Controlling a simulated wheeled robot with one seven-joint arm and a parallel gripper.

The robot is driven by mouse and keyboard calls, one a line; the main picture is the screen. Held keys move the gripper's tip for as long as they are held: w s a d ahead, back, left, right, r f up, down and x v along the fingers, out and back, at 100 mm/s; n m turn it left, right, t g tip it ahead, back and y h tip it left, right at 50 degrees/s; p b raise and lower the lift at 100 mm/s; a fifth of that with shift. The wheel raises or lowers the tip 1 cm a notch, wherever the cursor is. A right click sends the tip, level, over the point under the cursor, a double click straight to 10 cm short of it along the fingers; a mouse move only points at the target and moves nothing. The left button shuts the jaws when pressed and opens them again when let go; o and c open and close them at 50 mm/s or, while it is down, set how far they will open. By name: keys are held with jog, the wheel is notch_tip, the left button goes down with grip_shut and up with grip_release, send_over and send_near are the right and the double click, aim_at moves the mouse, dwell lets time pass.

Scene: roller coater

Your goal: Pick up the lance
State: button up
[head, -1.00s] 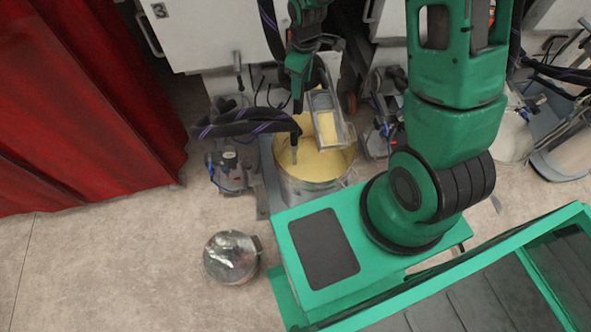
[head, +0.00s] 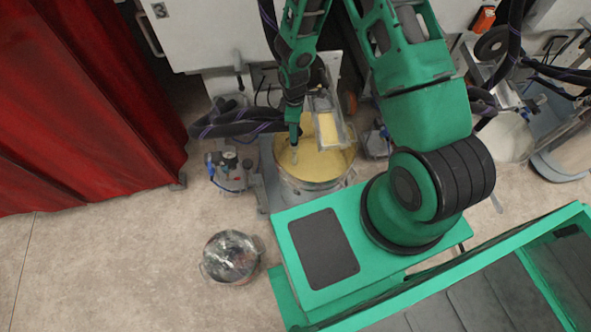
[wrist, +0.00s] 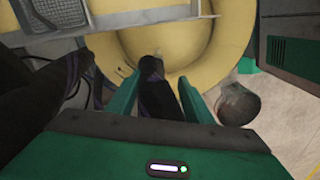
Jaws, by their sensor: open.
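The lance (wrist: 156,98) is a dark rod on a thick black hose; its pale tip (head: 294,157) points down into the yellow-filled metal bucket (head: 312,192). My gripper (wrist: 157,78) is open in the wrist view, with one green finger on each side of the lance. Gaps show between the lance and both fingers. In the head view my gripper (head: 294,133) is over the left part of the bucket and hides most of the lance's upper part.
A metal tray (head: 328,128) overhangs the bucket on the right. The hose (head: 235,124) comes in from the left. A pump unit (head: 229,170) stands left of the bucket, and a lidded can (head: 231,257) stands on the floor. A red curtain (head: 80,110) hangs at far left.

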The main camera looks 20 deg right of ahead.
jog(key=shift+w+d+f, duration=0.1)
jog(key=shift+w+f, duration=0.1)
jog(key=shift+f, duration=1.3)
jog(key=shift+w+f, duration=0.15)
jog(key=shift+f, duration=1.35)
jog(key=shift+c, duration=0.4)
grip_shut()
